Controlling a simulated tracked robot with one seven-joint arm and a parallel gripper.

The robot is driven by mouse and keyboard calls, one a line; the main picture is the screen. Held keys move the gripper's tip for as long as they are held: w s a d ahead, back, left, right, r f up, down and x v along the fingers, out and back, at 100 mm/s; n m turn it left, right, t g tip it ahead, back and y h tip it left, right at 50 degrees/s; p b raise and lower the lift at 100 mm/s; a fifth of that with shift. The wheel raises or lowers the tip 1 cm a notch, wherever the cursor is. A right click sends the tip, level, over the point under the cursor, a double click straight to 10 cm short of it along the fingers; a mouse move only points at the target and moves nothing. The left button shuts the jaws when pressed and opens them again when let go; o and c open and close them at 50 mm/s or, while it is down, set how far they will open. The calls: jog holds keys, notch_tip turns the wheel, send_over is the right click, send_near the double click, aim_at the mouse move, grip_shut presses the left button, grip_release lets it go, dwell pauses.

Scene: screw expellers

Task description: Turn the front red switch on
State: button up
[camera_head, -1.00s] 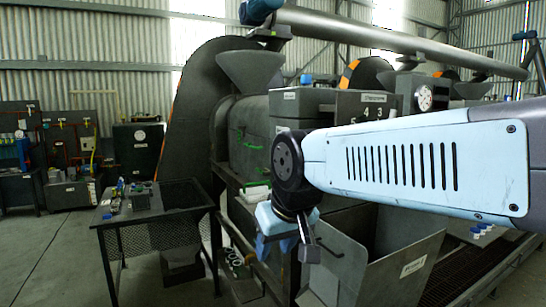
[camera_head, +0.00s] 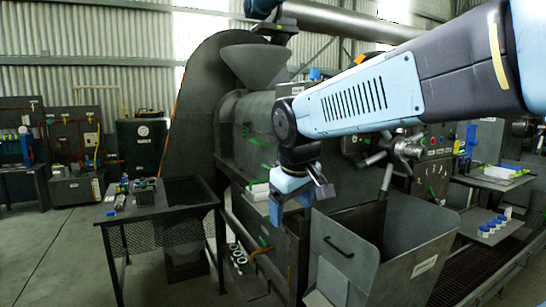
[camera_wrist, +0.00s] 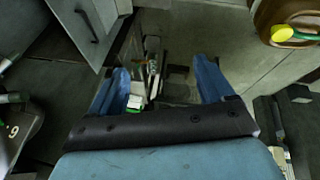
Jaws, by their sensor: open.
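My gripper (camera_head: 290,207) hangs below my bent arm in the head view, in front of the expeller's dark body and left of the open metal bin. In the wrist view, its two blue fingers (camera_wrist: 163,75) are spread apart with nothing held between them. A dark control panel (camera_head: 437,142) with small knobs and lights shows right of my arm, well apart from my gripper. I cannot make out a red switch clearly in either view. My arm covers part of the machine front.
The open metal bin (camera_head: 395,262) stands front right. A mesh-sided table (camera_head: 160,205) with small items is at left. A shelf with blue-capped containers (camera_head: 494,225) is at right. A brown container (camera_wrist: 292,18) shows in the wrist view. Floor at far left is clear.

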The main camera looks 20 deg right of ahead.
jog(key=w+d+r+n+g+h, duration=0.1)
jog(key=w+d+n+h, duration=0.25)
jog(key=w, duration=0.65)
jog(key=w+d+r+n+g+h, duration=0.1)
jog(key=w+d+n+h, duration=0.15)
jog(key=w+d, duration=0.45)
jog(key=w+d+n+g+h, duration=0.15)
jog(key=w+n, duration=0.25)
jog(key=w, duration=0.8)
jog(key=w+f+n+t+h, duration=0.15)
jog(key=w+n+h, duration=0.25)
jog(key=w, duration=0.7)
jog(key=w+f+n+h, duration=0.2)
jog(key=w+n+h, duration=0.3)
jog(key=w, duration=0.6)
jog(key=d, duration=0.4)
jog(key=w+d, duration=0.1)
jog(key=d, duration=0.7)
jog(key=shift+w+d, duration=0.2)
jog(key=shift+d, duration=0.1)
jog(key=shift+c, duration=0.5)
